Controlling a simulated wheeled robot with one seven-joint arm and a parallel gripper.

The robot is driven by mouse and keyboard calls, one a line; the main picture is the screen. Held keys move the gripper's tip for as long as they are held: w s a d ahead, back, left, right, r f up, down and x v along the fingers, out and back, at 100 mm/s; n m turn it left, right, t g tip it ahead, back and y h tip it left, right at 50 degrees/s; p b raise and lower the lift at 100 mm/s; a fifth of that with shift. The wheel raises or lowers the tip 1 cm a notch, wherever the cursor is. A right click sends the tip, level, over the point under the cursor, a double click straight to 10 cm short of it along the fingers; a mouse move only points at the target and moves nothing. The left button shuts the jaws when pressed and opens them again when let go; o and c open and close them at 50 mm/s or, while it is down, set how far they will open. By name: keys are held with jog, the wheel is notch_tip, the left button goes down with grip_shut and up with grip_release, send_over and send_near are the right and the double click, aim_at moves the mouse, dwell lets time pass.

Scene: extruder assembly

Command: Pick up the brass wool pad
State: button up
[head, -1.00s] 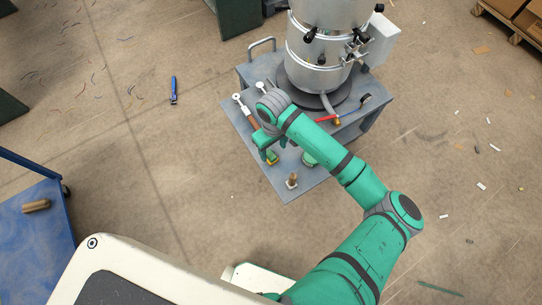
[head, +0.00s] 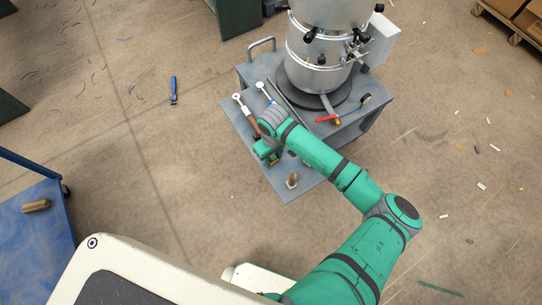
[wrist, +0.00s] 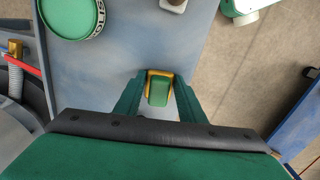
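The brass wool pad (wrist: 158,91) appears to be the small block with a green top and gold edges in the wrist view. It lies between the two fingertips of my gripper (wrist: 159,84), and its gold edges meet or nearly meet both fingers. I cannot tell whether the fingers press on it or only stand beside it. In the head view my gripper (head: 268,154) is low over the front left part of the grey table (head: 285,193). The pad is mostly hidden there by the gripper.
A green round tin (wrist: 70,16) stands near the gripper. A small wooden-handled item (head: 292,180) stands near the table's front corner. A large steel vessel (head: 325,50) stands at the back. A red-handled tool (head: 326,118) and a ratchet-like tool (head: 243,107) lie nearby.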

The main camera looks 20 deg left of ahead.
aim_at(272, 157)
jog(key=c, duration=0.5)
jog(key=shift+r, duration=0.55)
notch_tip(272, 157, up, 2)
jog(key=shift+a+r, duration=0.1)
jog(key=shift+r, duration=0.05)
jog(key=s+a+r, duration=0.2)
jog(key=s+r, duration=0.7)
jog(key=s, duration=0.4)
jog(key=shift+s+r, duration=0.3)
jog(key=shift+s, duration=0.1)
